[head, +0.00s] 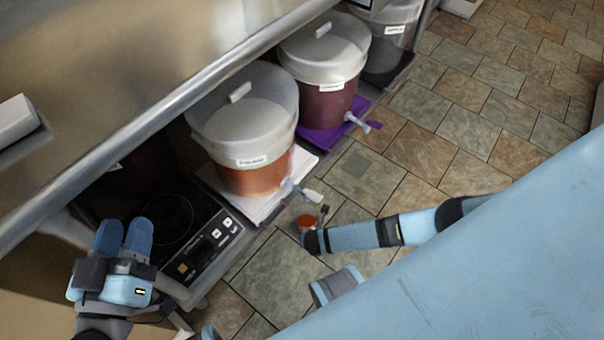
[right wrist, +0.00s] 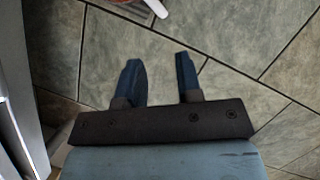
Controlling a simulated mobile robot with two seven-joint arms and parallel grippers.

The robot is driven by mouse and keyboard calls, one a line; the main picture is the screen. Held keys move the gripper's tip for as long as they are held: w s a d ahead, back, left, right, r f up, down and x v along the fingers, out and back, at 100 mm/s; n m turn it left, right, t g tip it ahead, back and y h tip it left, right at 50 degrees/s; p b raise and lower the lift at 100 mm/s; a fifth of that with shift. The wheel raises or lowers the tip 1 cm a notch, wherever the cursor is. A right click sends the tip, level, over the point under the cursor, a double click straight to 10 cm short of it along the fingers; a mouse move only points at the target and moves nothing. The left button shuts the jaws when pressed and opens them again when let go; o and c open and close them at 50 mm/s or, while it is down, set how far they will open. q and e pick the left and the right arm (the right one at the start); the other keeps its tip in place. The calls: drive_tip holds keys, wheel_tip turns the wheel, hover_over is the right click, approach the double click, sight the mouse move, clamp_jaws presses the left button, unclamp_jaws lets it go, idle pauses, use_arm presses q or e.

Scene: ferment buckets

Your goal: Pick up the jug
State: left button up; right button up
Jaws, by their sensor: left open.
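My left gripper (head: 122,232) is open and empty, near the hot plate at the lower left, well apart from the jug. My right gripper (right wrist: 160,72) shows in the right wrist view with its two fingers apart and only floor tiles between them. A white and reddish piece at the top edge of that view is too cut off to name.
A bucket of orange liquid (head: 249,176) stands on a white board, its spigot (head: 300,190) sticking out over the floor. A bucket of dark red liquid (head: 328,103) stands behind it on a purple mat (head: 363,108). A hot plate (head: 208,245) is at left, below a metal shelf edge. Tiled floor (head: 440,120) is open at right.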

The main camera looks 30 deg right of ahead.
drive_tip(key=b+x, duration=0.9)
drive_tip(key=x, duration=0.3)
drive_tip(key=shift+w+d+f, duration=0.1)
drive_tip(key=shift+d+f, duration=0.05)
drive_tip(key=shift+f, duration=0.15)
drive_tip(key=shift+w+d+f+b, duration=0.15)
drive_tip(key=shift+w+f+b, duration=0.05)
drive_tip(key=shift+f+b, duration=0.2)
use_arm(q)
drive_tip(key=w+f+m, duration=0.1)
drive_tip(key=a+f+m, duration=0.1)
drive_tip(key=m, duration=0.1)
drive_tip(key=w+f+m, duration=0.1)
drive_tip(key=f, duration=0.1)
drive_tip(key=shift+w+a+f+m+h, duration=0.1)
drive_tip(key=shift+w+a+m+h, duration=0.2)
drive_tip(key=shift+w+m+h, duration=0.1)
use_arm(e)
clamp_jaws()
